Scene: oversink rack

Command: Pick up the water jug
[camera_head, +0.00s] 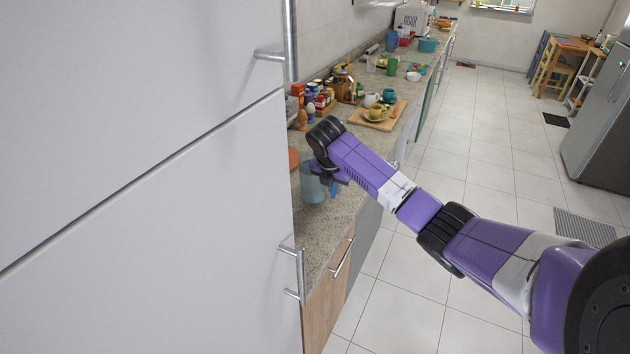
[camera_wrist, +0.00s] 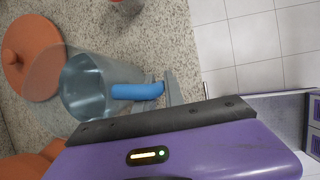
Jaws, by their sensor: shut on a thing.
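The water jug (camera_head: 311,184) is a clear bluish jug at the near end of the granite counter in the head view. In the wrist view its open body (camera_wrist: 88,90) is seen from above, with a blue handle (camera_wrist: 136,91) pointing right. My gripper (camera_head: 335,187) is at the handle side of the jug. In the wrist view its grey fingers (camera_wrist: 172,90) are closed around the outer part of the handle. The jug looks about upright. I cannot tell whether its base touches the counter. My wrist hides part of its top in the head view.
An orange lidded pot (camera_wrist: 30,57) stands close beside the jug, with another orange object (camera_wrist: 25,165) near it. Farther along the counter are a wooden board (camera_head: 377,117) with cups, and jars. A tall white cabinet (camera_head: 140,230) blocks the left. The tiled floor on the right is open.

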